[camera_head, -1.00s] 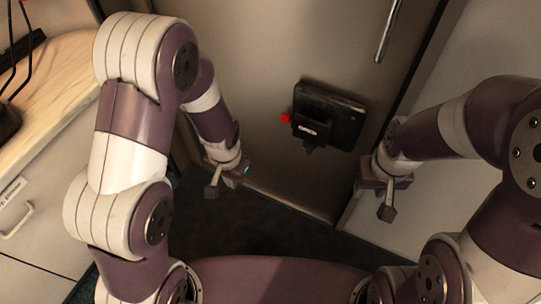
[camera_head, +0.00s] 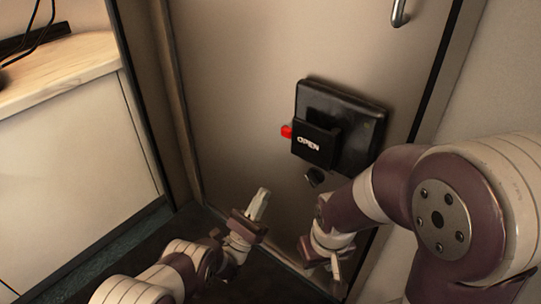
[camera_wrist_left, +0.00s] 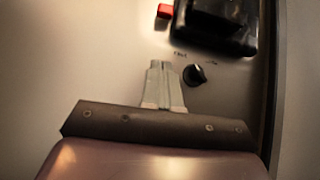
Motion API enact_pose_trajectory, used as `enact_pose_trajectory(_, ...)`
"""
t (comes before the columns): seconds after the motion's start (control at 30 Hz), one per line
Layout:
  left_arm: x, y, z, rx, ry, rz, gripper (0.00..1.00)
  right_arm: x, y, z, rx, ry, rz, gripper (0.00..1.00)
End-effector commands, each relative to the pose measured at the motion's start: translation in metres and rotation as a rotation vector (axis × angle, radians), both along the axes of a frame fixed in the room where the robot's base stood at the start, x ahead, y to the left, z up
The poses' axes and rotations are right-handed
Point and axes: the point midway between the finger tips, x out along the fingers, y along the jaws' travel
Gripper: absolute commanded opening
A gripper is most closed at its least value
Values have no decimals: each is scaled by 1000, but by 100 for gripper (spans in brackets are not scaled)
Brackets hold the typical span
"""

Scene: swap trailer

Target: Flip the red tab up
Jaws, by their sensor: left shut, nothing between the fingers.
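The red tab (camera_head: 287,131) sticks out from the left side of a black latch box (camera_head: 352,112) on the door. The latch has a flap marked OPEN (camera_head: 313,146). In the left wrist view the red tab (camera_wrist_left: 165,11) is at the top, with the black box (camera_wrist_left: 222,22) right of it. My left gripper (camera_head: 262,194) is shut and empty, below and left of the tab, pointing up and apart from it. It also shows in the left wrist view (camera_wrist_left: 157,66). My right gripper (camera_head: 336,272) is below the latch near the door's right side; its fingers are too small to judge.
A black knob (camera_head: 315,178) sits on the door just below the latch; it also shows in the left wrist view (camera_wrist_left: 194,75). A metal door handle (camera_head: 399,12) is at the upper right. A wooden counter (camera_head: 75,68) stands left. The door left of the tab is clear.

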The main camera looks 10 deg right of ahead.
Motion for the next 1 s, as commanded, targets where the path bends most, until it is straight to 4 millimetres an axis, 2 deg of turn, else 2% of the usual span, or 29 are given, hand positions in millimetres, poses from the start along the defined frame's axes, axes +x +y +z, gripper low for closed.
enact_pose_trajectory(0.47, 3, -3, 4, 23, -32, 41, 0, 0, 0, -3, 0, 1, 0, 38)
enact_pose_trajectory(0.67, 18, -22, 25, 21, -35, 40, 0, 0, 0, -17, 0, 1, 0, 38)
enact_pose_trajectory(0.9, 40, -51, 61, 21, -35, 40, 0, 0, 0, -39, 0, 1, 0, 38)
enact_pose_trajectory(1.0, 45, -56, 79, 22, -33, 41, 0, 0, 0, -45, 0, 1, 0, 38)
